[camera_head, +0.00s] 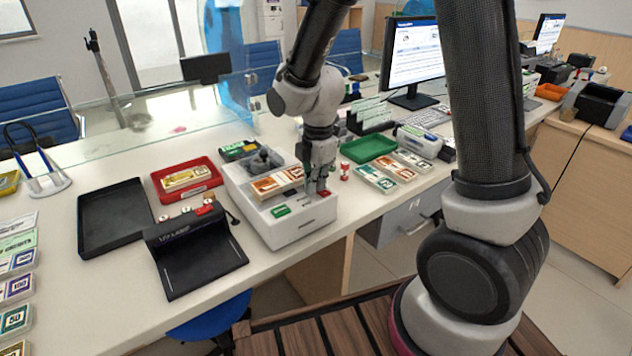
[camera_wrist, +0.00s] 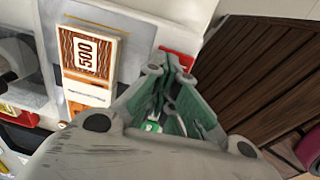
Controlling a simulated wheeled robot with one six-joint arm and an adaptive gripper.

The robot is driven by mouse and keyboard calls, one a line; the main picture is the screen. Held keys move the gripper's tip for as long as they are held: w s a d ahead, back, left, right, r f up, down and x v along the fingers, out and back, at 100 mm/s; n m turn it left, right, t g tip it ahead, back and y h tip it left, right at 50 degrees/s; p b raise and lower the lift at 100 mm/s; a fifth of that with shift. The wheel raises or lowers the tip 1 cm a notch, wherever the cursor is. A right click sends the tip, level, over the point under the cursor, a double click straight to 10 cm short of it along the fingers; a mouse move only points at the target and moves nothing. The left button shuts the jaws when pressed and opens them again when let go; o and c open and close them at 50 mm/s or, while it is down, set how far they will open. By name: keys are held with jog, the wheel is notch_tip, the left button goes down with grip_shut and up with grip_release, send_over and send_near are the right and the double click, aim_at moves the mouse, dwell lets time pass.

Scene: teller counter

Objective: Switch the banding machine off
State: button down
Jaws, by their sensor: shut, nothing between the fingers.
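The banding machine (camera_head: 290,232) is a white box on the counter, with an orange-and-white banknote bundle (camera_head: 277,183) marked 500 on top. The bundle also shows in the wrist view (camera_wrist: 88,58). On the machine's front part are a green button (camera_head: 281,211) and a red button (camera_head: 324,193). My gripper (camera_head: 316,194) is shut and empty, pointing down at the red button. Whether it touches cannot be told.
A black device (camera_head: 195,250) and a red tray (camera_head: 164,195) stand left of the machine. A green tray (camera_head: 368,149) and a small red-and-white cylinder (camera_head: 344,171) stand to its right. A glass screen (camera_head: 130,105) runs along the counter behind.

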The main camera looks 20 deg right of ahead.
jog(key=shift+s+d+r, duration=0.1)
jog(key=shift+s+d, duration=0.15)
jog(key=shift+s, duration=0.5)
jog(key=shift+w+r, duration=0.1)
jog(key=shift+r, duration=0.15)
notch_tip(320, 180, up, 14)
jog(key=w, duration=0.1)
jog(key=shift+w+a+f, duration=0.25)
